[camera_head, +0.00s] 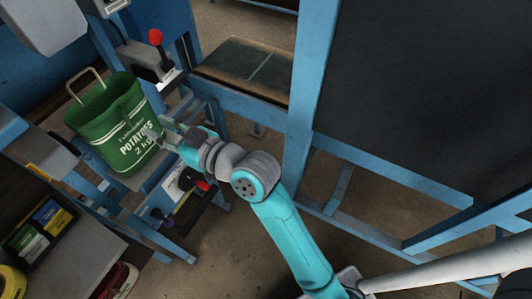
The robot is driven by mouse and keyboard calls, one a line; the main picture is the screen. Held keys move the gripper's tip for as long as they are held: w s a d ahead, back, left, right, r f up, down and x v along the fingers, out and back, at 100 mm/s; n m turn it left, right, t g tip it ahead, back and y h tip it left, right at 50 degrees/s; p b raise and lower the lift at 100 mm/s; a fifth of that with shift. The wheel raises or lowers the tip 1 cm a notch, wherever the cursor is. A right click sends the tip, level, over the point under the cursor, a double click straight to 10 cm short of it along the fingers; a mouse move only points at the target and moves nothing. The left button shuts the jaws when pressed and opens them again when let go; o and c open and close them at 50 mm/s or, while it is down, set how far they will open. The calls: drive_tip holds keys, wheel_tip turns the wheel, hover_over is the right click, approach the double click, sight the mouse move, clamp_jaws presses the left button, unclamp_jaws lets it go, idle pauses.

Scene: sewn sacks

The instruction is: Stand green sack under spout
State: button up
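The green sack (110,118) with white "POTATOES 2 kg" lettering is upright at the left, with its mouth open at the top and a pale handle over it. It appears to be on or over a blue-framed stand; its underside contact is hard to see. My gripper (152,135) reaches the sack's right side from my teal arm. The fingertips overlap the sack's lettered face, and I cannot tell whether they grip it. A grey housing (42,22) hangs above and to the left of the sack; whether it is the spout is unclear.
A lever with a red knob (155,37) stands just behind the sack. A shelf at lower left holds small coloured packs (42,228). A blue frame post (303,110) and a large dark panel (425,90) stand to the right of my arm. Open floor shows below.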

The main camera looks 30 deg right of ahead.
drive_tip(key=shift+f, duration=0.1)
drive_tip(key=s+d+f+m+h, duration=0.55)
drive_tip(key=s+d+f, duration=0.75)
drive_tip(key=s+f, duration=0.3)
drive_tip(key=s+d+h, duration=0.2)
drive_tip(key=s+d, duration=0.1)
drive_tip(key=s, duration=0.9)
drive_tip(key=s+d+m+h, duration=0.1)
drive_tip(key=s+d+h, duration=0.1)
drive_tip(key=s, duration=1)
drive_tip(key=shift+d+f, duration=0.4)
drive_tip(key=shift+d, duration=0.5)
